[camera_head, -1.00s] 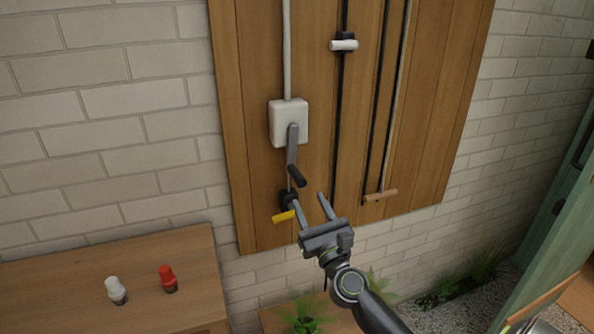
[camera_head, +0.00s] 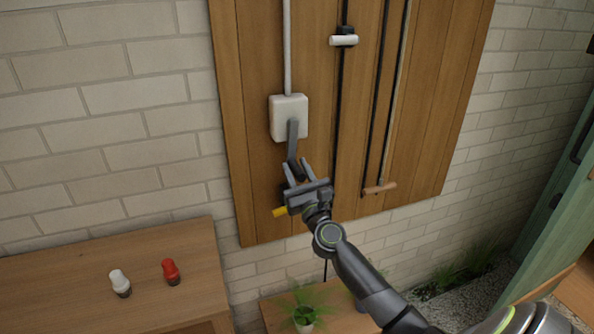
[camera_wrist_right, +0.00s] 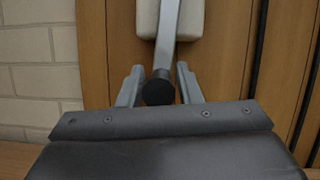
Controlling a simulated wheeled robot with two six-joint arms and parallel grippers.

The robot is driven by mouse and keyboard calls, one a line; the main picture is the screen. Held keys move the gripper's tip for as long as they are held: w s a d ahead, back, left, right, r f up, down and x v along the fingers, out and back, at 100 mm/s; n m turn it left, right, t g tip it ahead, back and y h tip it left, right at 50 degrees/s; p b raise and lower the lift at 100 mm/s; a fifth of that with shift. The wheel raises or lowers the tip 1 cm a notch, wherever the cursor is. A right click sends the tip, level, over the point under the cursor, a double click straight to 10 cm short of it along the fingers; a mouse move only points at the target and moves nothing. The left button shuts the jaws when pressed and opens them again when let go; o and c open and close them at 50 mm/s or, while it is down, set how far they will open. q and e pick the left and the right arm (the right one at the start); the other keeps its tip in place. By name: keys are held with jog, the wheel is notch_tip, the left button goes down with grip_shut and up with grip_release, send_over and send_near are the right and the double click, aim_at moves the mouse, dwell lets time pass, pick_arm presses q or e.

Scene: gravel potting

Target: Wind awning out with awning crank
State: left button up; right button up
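The awning crank has a grey arm (camera_head: 293,138) that hangs down from a white gearbox (camera_head: 289,107) on the wooden board. In the right wrist view its dark round grip (camera_wrist_right: 158,88) points towards the camera. My right gripper (camera_head: 297,168) is open at the lower end of the crank and covers most of the grip in the head view. In the right wrist view the two fingers (camera_wrist_right: 160,70) stand on either side of the grip, with a gap visible at each side. My left gripper is not in view.
A yellow handle (camera_head: 279,212) sticks out below the crank. A white slider (camera_head: 343,41) and a wooden pull bar (camera_head: 379,188) are on the board to the right. White (camera_head: 120,282) and red (camera_head: 171,271) shakers stand on a wooden cabinet at left. A potted plant (camera_head: 304,315) is below.

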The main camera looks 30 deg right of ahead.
grip_shut()
jog(key=shift+a, duration=0.1)
